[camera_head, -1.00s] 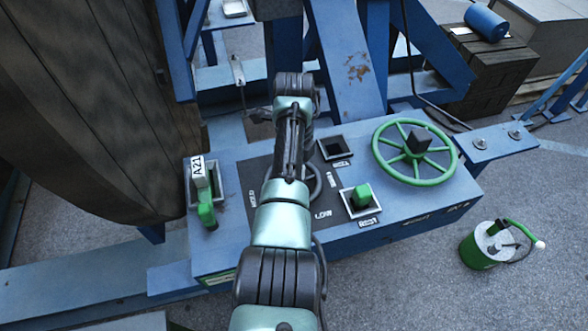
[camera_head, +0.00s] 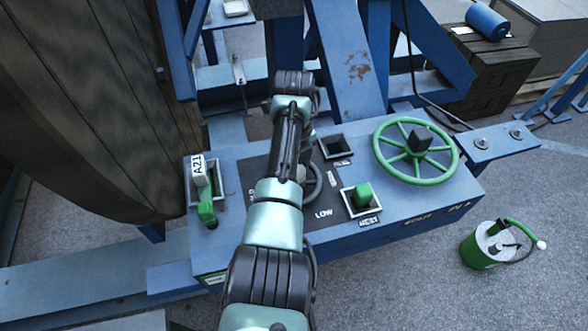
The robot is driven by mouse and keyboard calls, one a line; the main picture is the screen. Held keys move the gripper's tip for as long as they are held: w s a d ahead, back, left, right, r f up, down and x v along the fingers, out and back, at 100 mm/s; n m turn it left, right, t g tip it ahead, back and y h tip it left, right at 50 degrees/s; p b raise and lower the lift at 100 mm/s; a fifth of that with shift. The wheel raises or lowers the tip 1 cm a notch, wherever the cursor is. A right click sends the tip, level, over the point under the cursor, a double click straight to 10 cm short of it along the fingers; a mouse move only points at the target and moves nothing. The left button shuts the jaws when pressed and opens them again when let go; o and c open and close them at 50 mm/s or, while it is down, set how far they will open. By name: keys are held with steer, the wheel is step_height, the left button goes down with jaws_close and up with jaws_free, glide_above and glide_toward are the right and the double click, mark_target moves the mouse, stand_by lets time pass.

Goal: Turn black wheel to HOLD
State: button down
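A dark curved rim (camera_head: 317,187), which looks like part of the black wheel, shows just right of my arm on the dark panel of the blue console. My arm hides the rest of it, so I cannot tell where it points. The white word LOW (camera_head: 323,213) is readable below right of the rim. A mostly covered label (camera_head: 251,193) shows left of my arm; I cannot read it. My gripper is hidden behind my own arm, so its fingers and any contact with the wheel do not show.
A green spoked handwheel (camera_head: 416,152) stands right on the console (camera_head: 420,205). A green lever (camera_head: 207,207) tagged A21 is at left. A green switch (camera_head: 363,193) and a square opening (camera_head: 335,146) lie between. A large wooden reel (camera_head: 85,110) rises at left.

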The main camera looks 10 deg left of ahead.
steer(key=shift+d, duration=0.1)
steer(key=shift+c, duration=1.2)
jaws_free()
steer(key=shift+r, duration=0.1)
step_height(320, 180, up, 13)
